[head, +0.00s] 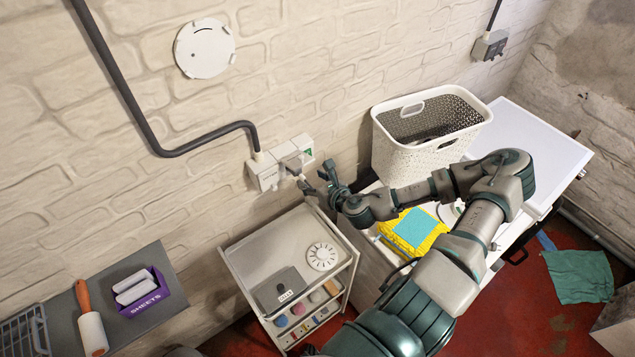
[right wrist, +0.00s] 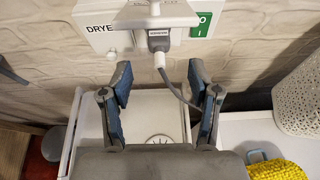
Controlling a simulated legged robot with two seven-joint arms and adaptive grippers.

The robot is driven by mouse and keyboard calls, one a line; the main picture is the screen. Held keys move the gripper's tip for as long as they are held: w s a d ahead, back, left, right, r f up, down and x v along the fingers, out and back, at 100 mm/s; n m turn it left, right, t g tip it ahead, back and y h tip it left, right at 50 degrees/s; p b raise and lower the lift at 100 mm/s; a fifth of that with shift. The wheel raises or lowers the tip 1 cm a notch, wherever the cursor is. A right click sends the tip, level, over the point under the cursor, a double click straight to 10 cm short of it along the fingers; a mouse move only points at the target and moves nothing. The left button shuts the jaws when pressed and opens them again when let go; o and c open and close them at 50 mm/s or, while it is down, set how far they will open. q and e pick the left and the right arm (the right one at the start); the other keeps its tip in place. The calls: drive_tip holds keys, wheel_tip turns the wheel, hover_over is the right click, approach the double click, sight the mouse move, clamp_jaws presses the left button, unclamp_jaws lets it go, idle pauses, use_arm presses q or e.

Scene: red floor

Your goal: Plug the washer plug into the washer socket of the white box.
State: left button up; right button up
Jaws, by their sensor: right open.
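The white box (head: 266,172) is fixed to the brick wall left of my right gripper. In the right wrist view the white box (right wrist: 98,32) carries a label starting "DRYE" and a green switch panel (right wrist: 202,25). A grey plug (right wrist: 158,40) with a small label, too small to read, sits at the box front, its white cable end pointing down. I cannot tell how far it is seated. My right gripper (head: 314,177) is open and empty; in the wrist view its fingers (right wrist: 158,76) stand either side below the plug, apart from it. My left gripper is not in view.
A white trolley (head: 262,250) stands below the box. A grey shelf (head: 135,262) is at lower left. A dark pipe (head: 125,95) runs down to the box.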

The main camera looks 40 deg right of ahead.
drive_tip(key=shift+v, duration=1.15)
drive_tip(key=shift+d, duration=0.1)
